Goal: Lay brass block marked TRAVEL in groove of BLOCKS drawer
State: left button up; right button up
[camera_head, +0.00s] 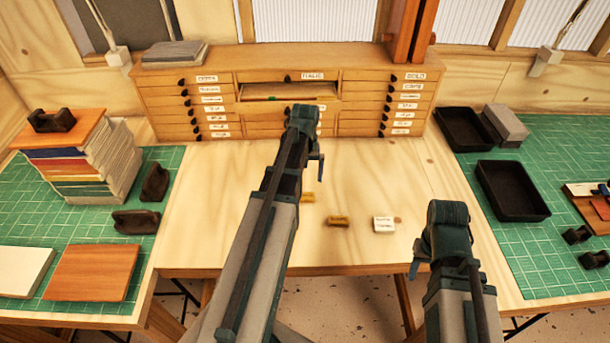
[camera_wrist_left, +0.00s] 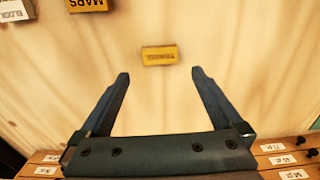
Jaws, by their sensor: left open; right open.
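A small brass block (camera_head: 308,197) lies on the table, partly behind my left arm. In the left wrist view the same block (camera_wrist_left: 159,55) lies beyond and between my fingertips, untouched; its upside-down lettering is too blurred to read for certain. My left gripper (camera_head: 320,172) is open and empty above the table. My right gripper (camera_head: 415,268) is open near the front edge. I cannot tell which drawer is BLOCKS.
A wooden drawer cabinet (camera_head: 160,99) stands at the back; an open compartment (camera_head: 290,91) shows in its upper middle. Book stacks (camera_head: 95,165) stand left on a green mat (camera_head: 45,215). Black trays (camera_head: 513,190) lie right. The table middle is mostly clear.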

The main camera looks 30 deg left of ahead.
pick_arm(q)
notch_tip(320, 180, up, 3)
jog(key=shift+r+p, duration=0.2)
jog(key=shift+p, duration=0.9)
pick_arm(e)
notch_tip(320, 180, up, 4)
jog(key=shift+f, duration=0.25)
pick_arm(q)
jog(key=s+d+m, duration=0.5)
jog(key=s+d, duration=0.2)
jog(key=d, duration=0.7)
jog(key=s+d+m+y, duration=0.1)
jog(key=s+d+m, duration=0.4)
jog(key=d, duration=1)
jog(key=shift+s, duration=1.05)
